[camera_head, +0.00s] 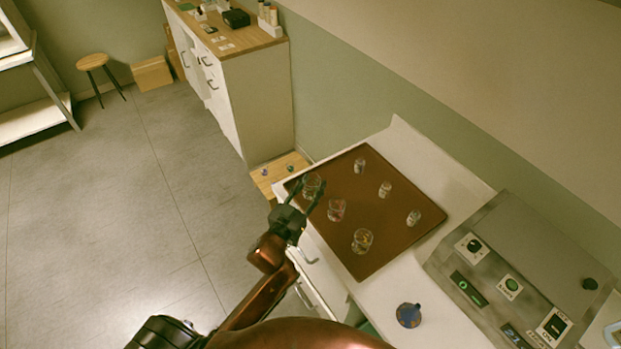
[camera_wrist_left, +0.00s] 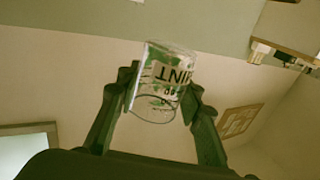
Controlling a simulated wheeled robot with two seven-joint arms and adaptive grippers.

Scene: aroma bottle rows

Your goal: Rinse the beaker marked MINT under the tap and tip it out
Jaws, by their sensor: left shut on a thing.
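My left gripper (camera_head: 313,190) is shut on a clear glass beaker (camera_head: 312,183) over the far left corner of the brown mat (camera_head: 345,185). In the left wrist view the fingers (camera_wrist_left: 163,95) clasp this beaker (camera_wrist_left: 165,75) from both sides; green print and dark letters ending in "INT" show on it. I cannot tell whether it touches the mat. Two more glass beakers, one pinkish (camera_head: 337,210) and one amber (camera_head: 362,241), stand on the mat. No tap shows. My right gripper is not in view.
Several small labelled jars, such as one at the back (camera_head: 360,166), stand along the mat's right side. A grey panel with knobs (camera_head: 500,285) is at the right. A blue item (camera_head: 408,315) sits on the white counter (camera_head: 385,300) in front.

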